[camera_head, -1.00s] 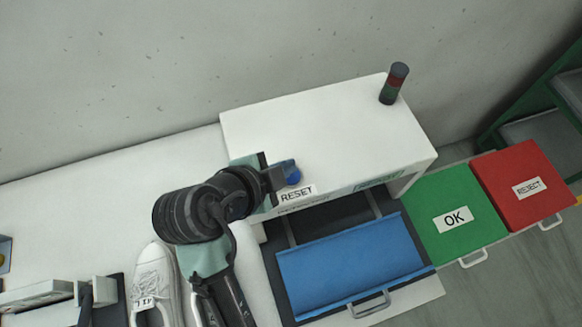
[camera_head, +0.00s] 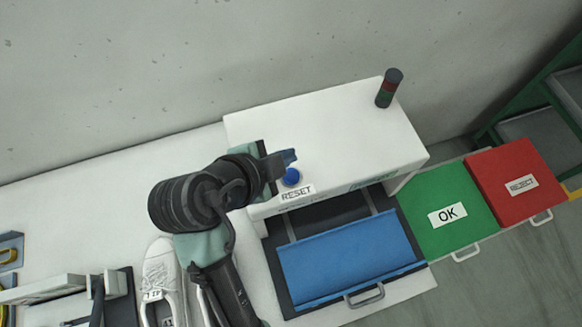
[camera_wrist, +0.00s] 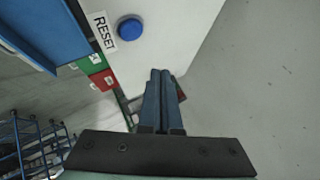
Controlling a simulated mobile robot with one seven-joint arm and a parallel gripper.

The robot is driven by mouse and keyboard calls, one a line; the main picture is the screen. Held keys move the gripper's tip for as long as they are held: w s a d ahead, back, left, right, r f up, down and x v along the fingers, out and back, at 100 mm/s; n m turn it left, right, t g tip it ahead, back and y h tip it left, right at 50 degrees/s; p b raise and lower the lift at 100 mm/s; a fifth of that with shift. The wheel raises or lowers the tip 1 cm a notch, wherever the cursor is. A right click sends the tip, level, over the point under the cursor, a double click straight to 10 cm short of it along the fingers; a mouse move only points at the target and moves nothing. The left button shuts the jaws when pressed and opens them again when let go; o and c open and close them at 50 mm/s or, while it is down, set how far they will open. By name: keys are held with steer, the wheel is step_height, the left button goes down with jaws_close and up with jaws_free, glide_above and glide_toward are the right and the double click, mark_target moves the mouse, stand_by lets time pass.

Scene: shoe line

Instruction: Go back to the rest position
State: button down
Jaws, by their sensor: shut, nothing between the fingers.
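My gripper (camera_head: 288,157) is shut and empty, just above and behind the blue RESET button (camera_head: 291,177) on the white machine (camera_head: 335,135) in the head view. In the wrist view its two blue fingers (camera_wrist: 160,78) are pressed together, and the blue button (camera_wrist: 130,28) lies apart from them, up and to the left. The RESET label (camera_head: 297,193) is in front of the button. My arm hides part of the machine's left end.
A blue panel with a handle (camera_head: 345,260) is in front of the machine. A green OK box (camera_head: 440,190) and a red REJECT box (camera_head: 505,170) stand to the right. White shoes (camera_head: 160,270) lie at lower left. A signal lamp (camera_head: 389,88) stands on the machine.

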stand_by(0.8)
steer(key=w+a+r+n+t+y+b, duration=0.1)
steer(key=w+r+n+t+y+b, duration=0.25)
steer(key=r, duration=0.75)
steer(key=w+r+n+t+b, duration=0.3)
steer(key=w+r+n+t, duration=0.3)
steer(key=r, duration=0.5)
steer(key=s+d+r+n+t+y+b, duration=0.1)
steer(key=s+r+n+t, duration=0.2)
steer(key=r, duration=0.7)
steer(key=s+d+r+n+t+y+b, duration=0.1)
steer(key=s+r+n+t+b, duration=0.1)
steer(key=s+r+t, duration=0.5)
step_height(320, 180, up, 3)
steer(key=shift+s+r+n, duration=0.1)
steer(key=shift+s+n, duration=0.05)
steer(key=shift+n, duration=0.7)
steer(key=shift+t, duration=0.25)
